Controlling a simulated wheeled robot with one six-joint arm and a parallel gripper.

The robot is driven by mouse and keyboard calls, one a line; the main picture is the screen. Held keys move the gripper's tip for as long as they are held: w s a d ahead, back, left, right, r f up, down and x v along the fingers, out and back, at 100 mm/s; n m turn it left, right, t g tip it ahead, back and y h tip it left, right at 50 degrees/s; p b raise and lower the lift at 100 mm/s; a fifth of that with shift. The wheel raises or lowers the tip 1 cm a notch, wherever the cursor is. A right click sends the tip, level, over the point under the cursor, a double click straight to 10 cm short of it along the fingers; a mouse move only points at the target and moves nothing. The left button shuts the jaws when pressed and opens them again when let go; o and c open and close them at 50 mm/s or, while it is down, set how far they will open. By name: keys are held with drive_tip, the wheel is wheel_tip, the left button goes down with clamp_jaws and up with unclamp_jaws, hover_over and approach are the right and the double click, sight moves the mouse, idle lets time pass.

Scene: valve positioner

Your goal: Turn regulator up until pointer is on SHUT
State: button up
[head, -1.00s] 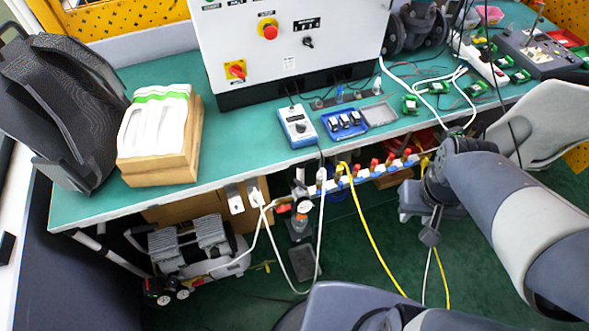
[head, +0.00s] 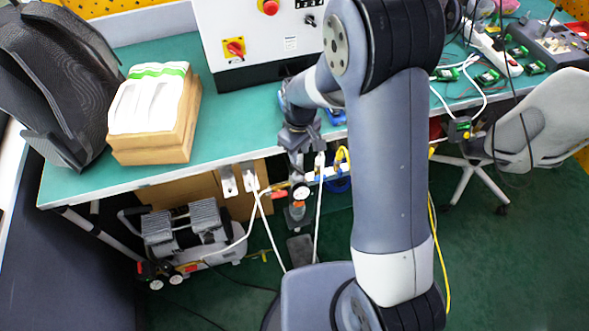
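What looks like the regulator, a small assembly with a round white-faced gauge (head: 301,192), hangs below the bench's front edge. The gauge's needle is too small to read. I cannot make out a SHUT mark or its pointer anywhere. My gripper (head: 300,140) is at the bench's front edge, just above the gauge in the picture. Its fingers are dark and small here, and I cannot tell whether they are open or touching anything. My arm hides most of the blue box with a dial on the bench.
A compressor (head: 190,235) stands underneath. White hoses and a yellow cable (head: 441,255) hang down. A grey chair (head: 540,120) stands right.

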sight(299, 169)
wheel_tip(299, 169, down, 10)
drive_tip(key=shift+r+p, duration=0.25)
drive_tip(key=shift+p, duration=0.05)
clamp_jaws()
idle(0.4)
